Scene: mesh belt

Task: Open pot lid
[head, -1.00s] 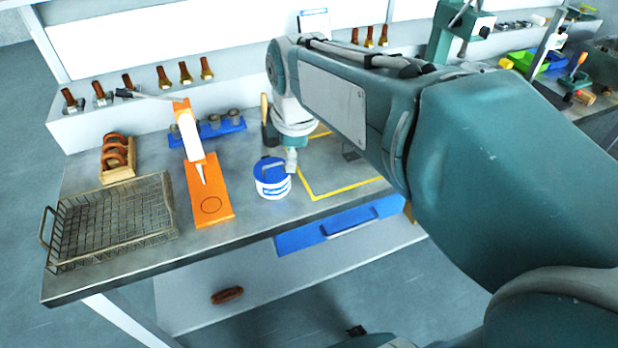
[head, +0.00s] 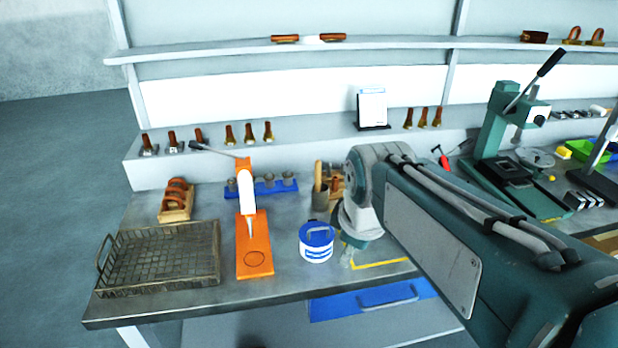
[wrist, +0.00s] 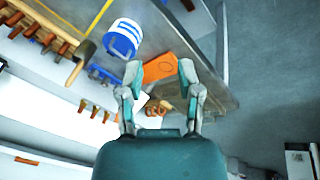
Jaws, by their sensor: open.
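The pot (head: 316,248) is a small white tub with a blue label, standing upright on the workbench right of the orange stand. Its blue lid (head: 317,233) is on top and has a handle across it. The pot also shows in the wrist view (wrist: 120,46), with the lid (wrist: 122,42) facing the camera. My gripper (wrist: 158,66) is open and empty, with its fingers apart and clear of the pot, which lies to the upper left of them. In the head view my gripper (head: 347,257) is just right of the pot, mostly hidden behind my wrist.
An orange dispenser stand (head: 254,262) rises left of the pot. A wire basket (head: 160,258) lies at the left bench end. Behind are a blue holder (head: 268,188) and a wooden-handled tool (head: 318,180). A green press (head: 500,150) stands at the right. Yellow tape marks the bench.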

